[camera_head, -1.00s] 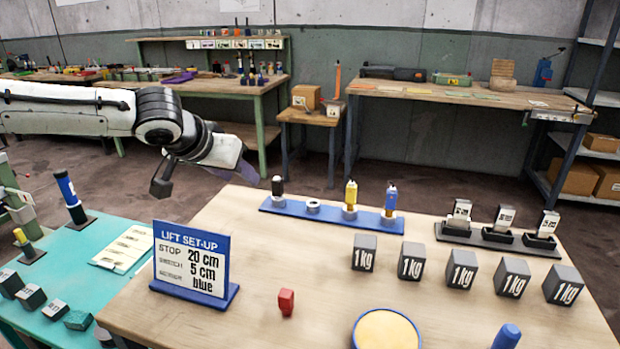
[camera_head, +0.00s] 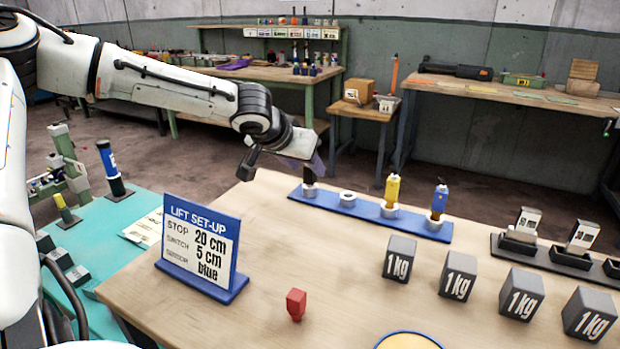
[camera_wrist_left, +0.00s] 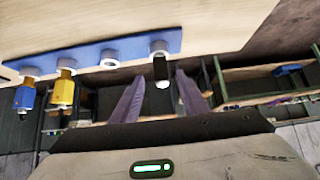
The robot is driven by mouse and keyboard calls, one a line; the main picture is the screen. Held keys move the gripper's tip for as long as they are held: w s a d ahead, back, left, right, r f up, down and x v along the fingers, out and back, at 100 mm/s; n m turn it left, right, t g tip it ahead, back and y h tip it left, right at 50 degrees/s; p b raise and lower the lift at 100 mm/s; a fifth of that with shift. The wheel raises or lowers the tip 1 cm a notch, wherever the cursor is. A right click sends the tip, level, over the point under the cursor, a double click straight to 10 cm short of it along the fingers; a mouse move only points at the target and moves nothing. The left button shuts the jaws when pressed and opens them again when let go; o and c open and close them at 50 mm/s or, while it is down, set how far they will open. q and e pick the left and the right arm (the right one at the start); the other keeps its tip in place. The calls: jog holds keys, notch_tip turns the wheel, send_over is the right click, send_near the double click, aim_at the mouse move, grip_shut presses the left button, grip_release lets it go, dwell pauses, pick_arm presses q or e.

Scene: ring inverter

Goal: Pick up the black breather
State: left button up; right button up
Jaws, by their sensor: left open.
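The black breather (camera_head: 308,177) stands upright in the white collar at the left end of the blue rack (camera_head: 340,206). My left gripper (camera_head: 313,163) is beside its top and hides part of it. In the left wrist view the black breather (camera_wrist_left: 160,68) shows between the two purple fingertips of my open left gripper (camera_wrist_left: 158,82), with a gap on each side; I cannot tell whether either touches it. My right gripper is not in view.
The same rack holds an empty collar (camera_head: 347,198), a yellow breather (camera_head: 392,188) and a blue breather (camera_head: 439,199). Several 1 kg blocks (camera_head: 458,275), a set-up sign (camera_head: 200,250) and a red piece (camera_head: 296,304) are nearer on the wooden table.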

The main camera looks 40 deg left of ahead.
aim_at(310, 179)
pick_arm(q)
jog(key=x, duration=0.4)
jog(key=shift+w+a, duration=0.15)
jog(key=shift+w, duration=0.05)
jog(key=shift+r, duration=0.1)
grip_shut()
